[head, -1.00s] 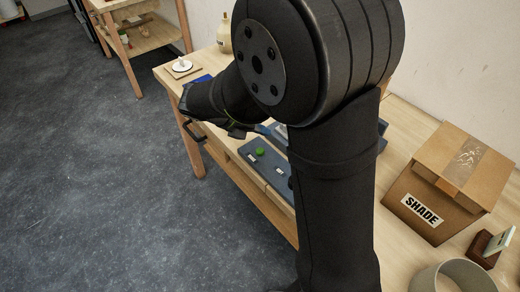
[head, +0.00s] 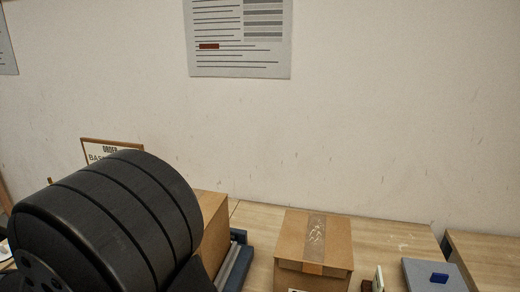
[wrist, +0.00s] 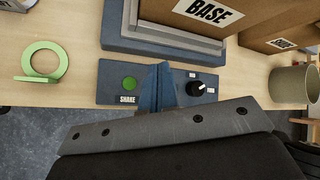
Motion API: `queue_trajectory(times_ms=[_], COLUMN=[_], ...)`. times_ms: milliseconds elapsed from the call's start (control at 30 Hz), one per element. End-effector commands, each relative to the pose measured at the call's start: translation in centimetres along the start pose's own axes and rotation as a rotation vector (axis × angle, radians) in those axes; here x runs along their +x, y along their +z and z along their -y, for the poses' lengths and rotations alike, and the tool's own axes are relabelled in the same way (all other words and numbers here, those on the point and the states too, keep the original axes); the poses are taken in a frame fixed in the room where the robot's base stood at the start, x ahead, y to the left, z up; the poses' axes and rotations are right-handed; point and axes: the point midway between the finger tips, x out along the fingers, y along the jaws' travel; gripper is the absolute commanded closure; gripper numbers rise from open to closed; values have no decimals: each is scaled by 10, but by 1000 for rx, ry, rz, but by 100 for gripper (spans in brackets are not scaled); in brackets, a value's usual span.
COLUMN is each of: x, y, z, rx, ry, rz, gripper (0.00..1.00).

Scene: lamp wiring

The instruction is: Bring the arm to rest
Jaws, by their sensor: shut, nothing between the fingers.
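My gripper (wrist: 156,88) shows in the wrist view, its blue-grey fingers together with nothing between them. It is in front of a dark blue control panel (wrist: 113,75) on the bench; I cannot tell whether the tips touch it. The panel has a green button (wrist: 129,83) left of the fingers and a black knob (wrist: 195,88) right of them. In the head view only a big black joint of my arm shows at the lower left; the gripper is out of that picture.
A cardboard box labelled BASE (wrist: 180,14) stands in a blue-grey tray (wrist: 125,44) behind the panel. Another closed box (head: 313,241) and a grey plate (head: 428,277) sit on the bench by the wall.

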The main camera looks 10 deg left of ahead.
Motion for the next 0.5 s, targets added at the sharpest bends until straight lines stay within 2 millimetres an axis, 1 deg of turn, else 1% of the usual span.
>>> queue_trajectory(times_ms=[33, 167, 500], x=[-4, -7, -5], y=[3, 5, 4], z=[3, 6, 4], rx=[2, -1, -2], ry=[1, 0, -1], rz=[0, 0, -1], gripper=[100, 100, 100])
